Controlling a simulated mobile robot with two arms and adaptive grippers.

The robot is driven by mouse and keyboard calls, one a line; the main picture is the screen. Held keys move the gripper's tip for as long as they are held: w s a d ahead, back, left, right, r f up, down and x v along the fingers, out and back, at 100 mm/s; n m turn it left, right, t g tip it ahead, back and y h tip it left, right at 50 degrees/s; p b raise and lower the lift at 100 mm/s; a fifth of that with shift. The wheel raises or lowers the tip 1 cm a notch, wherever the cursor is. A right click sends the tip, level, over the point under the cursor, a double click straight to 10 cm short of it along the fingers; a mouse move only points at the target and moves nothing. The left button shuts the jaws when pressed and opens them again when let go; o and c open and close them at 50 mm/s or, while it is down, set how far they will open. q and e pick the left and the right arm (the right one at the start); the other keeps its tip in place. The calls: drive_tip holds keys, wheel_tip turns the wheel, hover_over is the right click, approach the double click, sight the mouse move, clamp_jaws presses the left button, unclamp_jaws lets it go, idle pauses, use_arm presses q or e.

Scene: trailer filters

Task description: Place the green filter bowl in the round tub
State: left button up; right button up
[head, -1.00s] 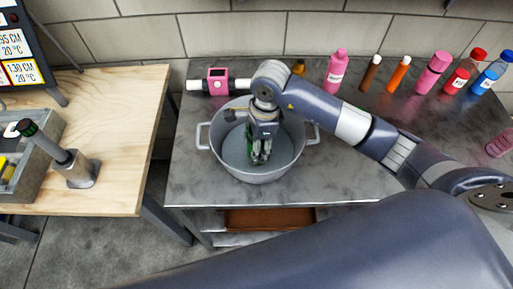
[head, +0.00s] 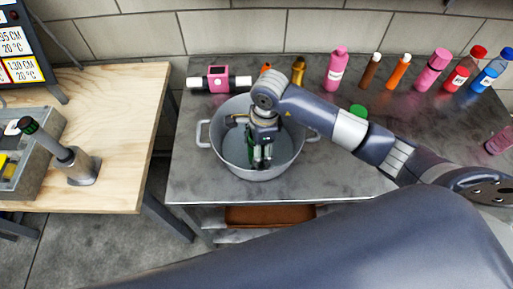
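The round tub (head: 216,158) is a grey metal pot with two side handles, standing on the grey metal table. My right gripper (head: 261,163) comes in from the right and points down inside the tub. Green (head: 250,153) shows beside its dark fingers; it may be the green filter bowl, but it is mostly hidden and I cannot tell whether the fingers are shut on it. A small green round thing (head: 358,111) shows on the table behind the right arm, partly hidden; I cannot tell what it is. My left gripper is not in view.
A pink device with white ends (head: 219,79) lies behind the tub. Several bottles, including a pink one (head: 337,70), stand along the wall at right. A wooden table (head: 125,130) at left bears a grey crate (head: 38,165) and a dark-knobbed metal fixture (head: 82,167).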

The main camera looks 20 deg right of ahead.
drive_tip(key=shift+r, duration=0.2)
drive_tip(key=shift+w+r, duration=0.1)
drive_tip(key=shift+r, duration=0.2)
wheel_tip(320, 180, up, 11)
drive_tip(key=d+b, duration=0.1)
drive_tip(key=b, duration=0.1)
drive_tip(key=shift+d+b, duration=0.2)
drive_tip(key=shift+b, duration=0.2)
drive_tip(key=shift+s, duration=0.2)
